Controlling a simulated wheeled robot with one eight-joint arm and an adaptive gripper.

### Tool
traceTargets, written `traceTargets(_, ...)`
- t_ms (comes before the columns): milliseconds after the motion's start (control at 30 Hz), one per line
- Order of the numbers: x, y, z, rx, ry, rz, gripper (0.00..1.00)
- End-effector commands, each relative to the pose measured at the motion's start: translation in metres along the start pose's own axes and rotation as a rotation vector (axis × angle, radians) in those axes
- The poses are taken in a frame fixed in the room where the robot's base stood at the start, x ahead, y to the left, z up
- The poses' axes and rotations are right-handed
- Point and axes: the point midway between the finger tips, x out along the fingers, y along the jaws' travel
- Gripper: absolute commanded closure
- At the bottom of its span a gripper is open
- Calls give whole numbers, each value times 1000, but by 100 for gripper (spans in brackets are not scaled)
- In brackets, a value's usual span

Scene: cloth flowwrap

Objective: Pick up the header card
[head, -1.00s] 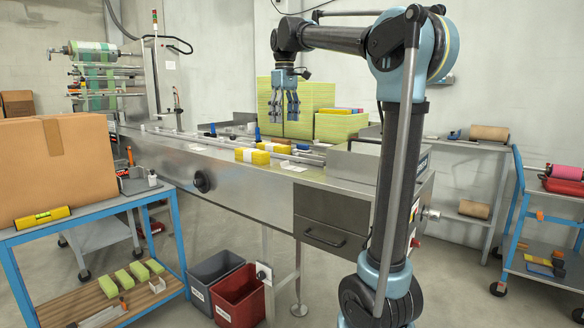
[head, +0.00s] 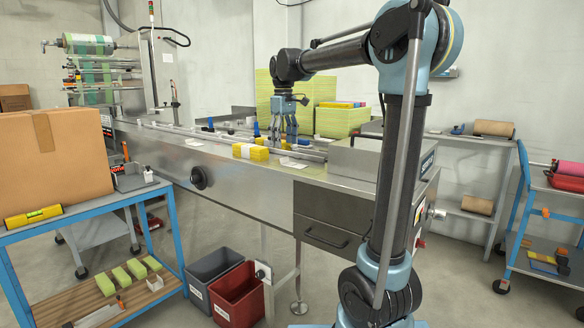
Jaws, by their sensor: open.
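A small flat white card (head: 293,163), which looks like the header card, lies on the steel deck of the packing machine (head: 240,190) near its front edge. Another small white piece (head: 194,142) lies further left on the deck; I cannot tell which is the header card. My gripper (head: 283,147) points down with its fingers apart and empty, low over the deck. In the picture it is just above and behind the nearer white card. I cannot tell whether the fingertips touch anything.
A yellow pack with a white band (head: 250,152) lies just left of the card. Guide rails run along the deck. A steel housing (head: 355,157) bounds the deck on the right. A cardboard box (head: 55,165) sits on the left cart.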

Motion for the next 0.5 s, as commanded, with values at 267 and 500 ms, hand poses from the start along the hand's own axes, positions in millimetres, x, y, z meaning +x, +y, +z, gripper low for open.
traceTargets(267, 17, 1, 0, 0, 0, 0, 35)
traceTargets(500, 49, 6, 0, 0, 0, 0, 35)
